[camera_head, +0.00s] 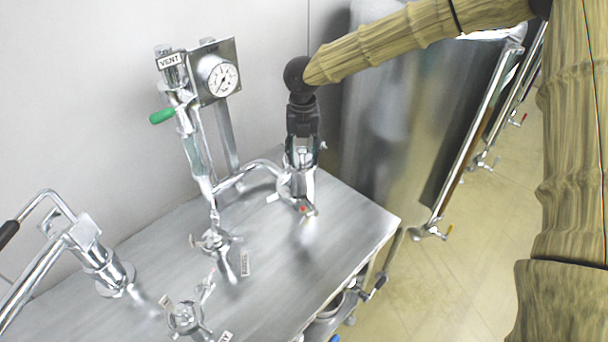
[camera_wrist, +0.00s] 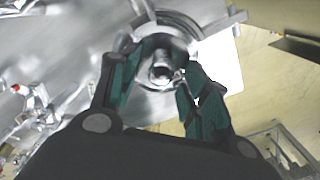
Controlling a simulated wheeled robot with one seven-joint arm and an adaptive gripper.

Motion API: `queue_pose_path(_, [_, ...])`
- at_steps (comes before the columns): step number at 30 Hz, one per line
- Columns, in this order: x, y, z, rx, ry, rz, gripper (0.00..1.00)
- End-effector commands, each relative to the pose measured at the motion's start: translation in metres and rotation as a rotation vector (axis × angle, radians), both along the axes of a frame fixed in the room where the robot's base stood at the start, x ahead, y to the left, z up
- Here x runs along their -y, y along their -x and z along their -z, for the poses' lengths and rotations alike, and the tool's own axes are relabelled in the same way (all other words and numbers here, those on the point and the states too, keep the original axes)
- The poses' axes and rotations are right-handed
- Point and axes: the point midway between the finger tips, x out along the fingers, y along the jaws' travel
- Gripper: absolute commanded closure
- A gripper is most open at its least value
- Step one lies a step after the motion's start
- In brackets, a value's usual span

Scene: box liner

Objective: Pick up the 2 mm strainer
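My gripper (camera_head: 303,145) points down over the right rear part of the steel table, at a shiny metal pipe fitting (camera_head: 301,183). In the wrist view its two teal-padded fingers (camera_wrist: 160,66) are apart, on either side of a round metal piece (camera_wrist: 162,72) with a ring around it. I cannot tell whether the pads touch this piece. No label marks it as the 2 mm strainer, and I cannot pick the strainer out for sure in either view.
A pressure gauge (camera_head: 218,77) and a green-handled VENT valve (camera_head: 172,75) rise left of my gripper. Other clamped fittings (camera_head: 214,241) stand on the steel table (camera_head: 150,240). A large steel tank (camera_head: 390,110) stands right behind. The floor (camera_head: 450,270) at right is clear.

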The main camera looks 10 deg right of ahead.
Motion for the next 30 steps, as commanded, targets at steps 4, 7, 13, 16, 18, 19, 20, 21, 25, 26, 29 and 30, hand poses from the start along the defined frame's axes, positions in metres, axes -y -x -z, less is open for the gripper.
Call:
queue_pose_path(4, [0.001, -0.001, 0.003, -0.003, 0.0, 0.002, 0.83])
queue_pose_path(7, [0.002, -0.001, 0.004, -0.004, 0.001, 0.003, 1.0])
queue_pose_path(13, [0.001, -0.001, 0.003, -0.003, 0.0, 0.002, 1.0])
queue_pose_path(16, [0.001, -0.001, 0.002, -0.002, 0.0, 0.001, 1.0])
queue_pose_path(18, [0.001, -0.001, 0.002, -0.002, 0.0, 0.002, 1.0])
queue_pose_path(19, [0.001, -0.001, 0.002, -0.002, 0.0, 0.002, 1.0])
queue_pose_path(20, [0.001, -0.001, 0.002, -0.002, 0.0, 0.002, 1.0])
queue_pose_path(21, [0.001, -0.001, 0.001, -0.002, 0.0, 0.002, 1.0])
queue_pose_path(25, [0.001, -0.002, -0.003, -0.001, -0.001, 0.002, 1.0])
queue_pose_path(26, [0.001, -0.002, -0.006, 0.0, -0.001, 0.002, 1.0])
queue_pose_path(29, [0.0, -0.002, -0.016, 0.001, -0.001, 0.002, 1.0])
queue_pose_path(30, [0.0, -0.002, -0.023, 0.002, -0.002, 0.002, 1.0])
